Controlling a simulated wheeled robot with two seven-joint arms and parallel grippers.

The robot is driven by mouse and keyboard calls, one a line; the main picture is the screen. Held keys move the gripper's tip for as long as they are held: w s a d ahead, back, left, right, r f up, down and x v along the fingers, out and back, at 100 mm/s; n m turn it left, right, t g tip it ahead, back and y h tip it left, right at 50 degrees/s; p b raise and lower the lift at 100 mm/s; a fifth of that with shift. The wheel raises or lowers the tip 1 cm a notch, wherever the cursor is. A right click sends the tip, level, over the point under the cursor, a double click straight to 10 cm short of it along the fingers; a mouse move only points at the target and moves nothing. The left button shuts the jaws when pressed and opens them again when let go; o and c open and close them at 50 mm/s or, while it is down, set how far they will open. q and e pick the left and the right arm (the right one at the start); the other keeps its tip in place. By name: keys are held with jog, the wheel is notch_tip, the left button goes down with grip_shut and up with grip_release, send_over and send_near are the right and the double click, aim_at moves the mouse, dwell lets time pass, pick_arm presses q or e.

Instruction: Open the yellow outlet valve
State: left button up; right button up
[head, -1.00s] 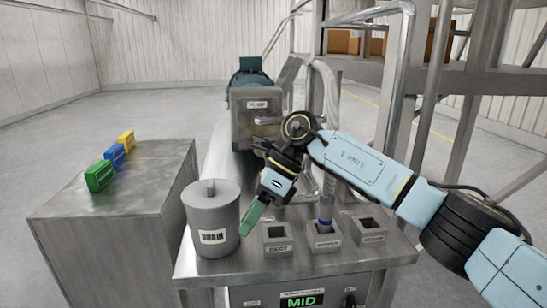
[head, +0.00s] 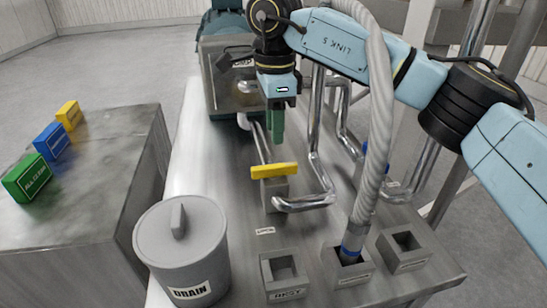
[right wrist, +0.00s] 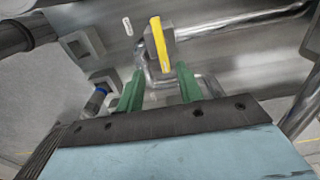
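The yellow outlet valve shows as a yellow bar handle (head: 274,170) on a small metal block (head: 275,194) on the steel bench, joined to bent pipes. In the head view the handle lies crosswise. In the right wrist view the yellow handle (right wrist: 159,44) is ahead, between the lines of the two fingers. My right gripper (head: 278,138) points down above and just behind the handle, apart from it. In the right wrist view its green fingers (right wrist: 160,92) are spread with nothing between them touching. My left gripper is not in view.
A grey lidded drain pot (head: 181,245) stands at the front left. Square sockets (head: 283,272) line the front edge, one holding a ribbed hose (head: 377,130). Bent pipes (head: 318,165) rise beside the valve. A side cabinet (head: 90,215) carries green, blue and yellow blocks.

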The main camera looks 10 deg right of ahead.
aim_at(274, 165)
notch_tip(274, 165, down, 8)
jog(key=shift+w+f+p, duration=0.1)
jog(key=shift+p, duration=0.4)
jog(key=shift+f, duration=0.55)
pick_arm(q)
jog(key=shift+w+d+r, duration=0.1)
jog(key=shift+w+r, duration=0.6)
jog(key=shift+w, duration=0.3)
pick_arm(e)
jog(key=shift+f, duration=0.1)
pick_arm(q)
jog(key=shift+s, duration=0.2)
pick_arm(e)
jog(key=shift+c, duration=0.5)
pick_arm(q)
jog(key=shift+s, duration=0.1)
pick_arm(e)
grip_shut()
